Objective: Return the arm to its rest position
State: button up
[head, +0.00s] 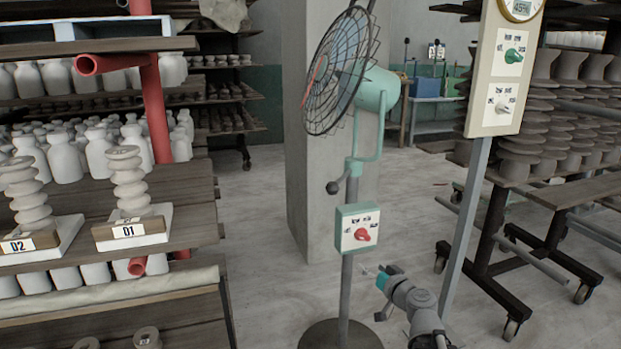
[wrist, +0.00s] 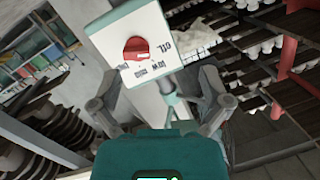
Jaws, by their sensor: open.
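My gripper (head: 376,293) is low in the middle of the head view, just right of the fan's pole and below its control box. In the wrist view my gripper (wrist: 155,88) shows its two fingers spread apart, with nothing held between them. The white and teal control box (head: 357,229) with a red knob (head: 362,234) is on the pole. In the wrist view the box (wrist: 128,45) and red knob (wrist: 136,49) appear tilted, ahead of the fingers and apparently clear of them. My arm's folded links show at the bottom of the head view.
A caged fan (head: 340,72) stands on a round base (head: 340,335) near a concrete pillar (head: 300,190). A panel with green and white knobs (head: 503,70) stands on a post at right. Shelves of bottles (head: 100,150) are at left, a wheeled rack (head: 560,195) at right. Floor shows between them.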

jog(key=s+a+f+n+g+p, duration=0.2)
jog(key=s+a+f+g, duration=0.4)
jog(key=a+f+g, duration=0.15)
jog(key=s+d+f+m+g+h+p, duration=0.3)
jog(key=s+d+f+g+h, duration=0.15)
jog(key=s+g+h, duration=0.45)
notch_tip(320, 180, up, 38)
jog(key=t+y+p, duration=0.1)
jog(key=y+p, duration=0.1)
jog(key=p, duration=3.5)
jog(key=shift+s+d, duration=0.3)
jog(key=shift+s, duration=0.15)
jog(key=shift+f, duration=0.1)
